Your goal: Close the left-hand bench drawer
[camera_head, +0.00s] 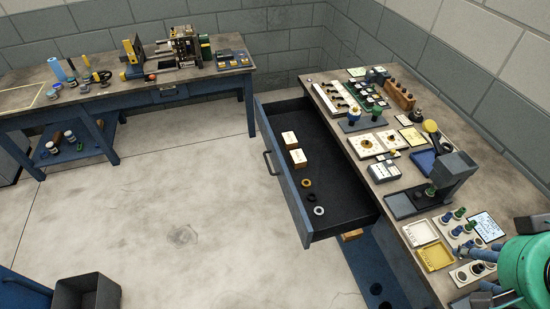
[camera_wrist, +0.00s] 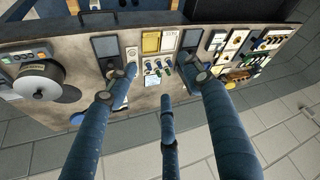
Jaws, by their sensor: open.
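The bench drawer stands pulled far out from the right-hand bench in the head view, with a blue front panel (camera_head: 289,184) and a dark grey handle (camera_head: 268,164). Inside its black tray lie two small cream-topped boxes (camera_head: 298,158) and several rings (camera_head: 307,183). A dark part, seemingly of this drawer, shows at the top edge of the wrist view (camera_wrist: 222,9). My gripper (camera_head: 488,284) is at the lower right, over the bench and well away from the drawer. Its three blue fingers spread open and empty in the wrist view (camera_wrist: 165,75).
The bench top (camera_head: 333,116) carries trays, gauges and a grey stand (camera_head: 453,178). A second bench (camera_head: 215,78) with tools stands at the back left. A grey bin (camera_head: 88,293) is at the lower left. The floor (camera_head: 185,185) left of the drawer is clear.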

